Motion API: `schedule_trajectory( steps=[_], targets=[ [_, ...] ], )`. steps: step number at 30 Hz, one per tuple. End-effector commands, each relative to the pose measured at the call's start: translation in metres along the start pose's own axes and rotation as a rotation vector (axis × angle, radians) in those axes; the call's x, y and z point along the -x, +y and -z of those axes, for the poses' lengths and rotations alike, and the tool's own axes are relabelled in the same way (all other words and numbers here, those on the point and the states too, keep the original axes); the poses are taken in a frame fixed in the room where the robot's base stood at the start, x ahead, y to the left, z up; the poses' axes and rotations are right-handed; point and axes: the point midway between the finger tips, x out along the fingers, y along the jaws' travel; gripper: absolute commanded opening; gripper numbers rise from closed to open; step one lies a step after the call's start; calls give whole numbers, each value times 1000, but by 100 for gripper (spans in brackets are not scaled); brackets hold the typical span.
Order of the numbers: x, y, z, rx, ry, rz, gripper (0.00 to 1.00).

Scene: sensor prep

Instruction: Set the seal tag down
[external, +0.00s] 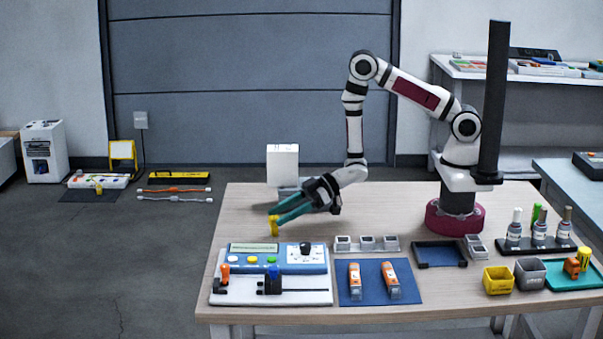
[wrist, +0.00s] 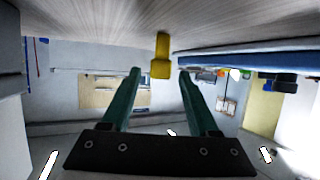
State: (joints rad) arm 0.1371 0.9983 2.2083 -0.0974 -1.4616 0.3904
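The seal tag appears to be the small yellow piece (external: 273,226), which stands upright at the fingertips, behind the blue panel. In the wrist view the yellow piece (wrist: 160,58) shows between and just beyond the fingertips, with a gap on each side. Its far end meets the wooden surface at the top of that picture. My gripper (external: 273,213) has teal fingers and reaches low and left over the table. In the wrist view my gripper (wrist: 158,72) is open, and neither finger visibly touches the yellow piece.
A blue control panel (external: 290,259) and a white slide fixture (external: 240,296) stand close in front. A white box (external: 283,163) is behind my gripper. A blue mat (external: 376,291) holds two orange devices. Bare wooden table (external: 243,212) lies left of the yellow piece.

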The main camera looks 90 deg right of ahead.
Motion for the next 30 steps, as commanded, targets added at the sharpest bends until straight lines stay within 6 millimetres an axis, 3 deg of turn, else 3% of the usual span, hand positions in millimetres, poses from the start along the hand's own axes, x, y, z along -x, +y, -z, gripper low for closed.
schedule_trajectory(
  steps=[7, 17, 20, 23, 26, 28, 30],
  targets=[
    [5, 0, 3, -1, 0, -1, 61],
    [70, 1, 3, -2, 0, -3, 61],
    [76, 9, 8, -7, -44, -35, 61],
    [87, 32, 19, -47, -199, -145, 61],
    [124, 45, 32, -149, -409, -285, 61],
    [162, 39, 38, -253, -552, -365, 61],
    [206, 19, 43, -376, -688, -419, 61]
  ],
)
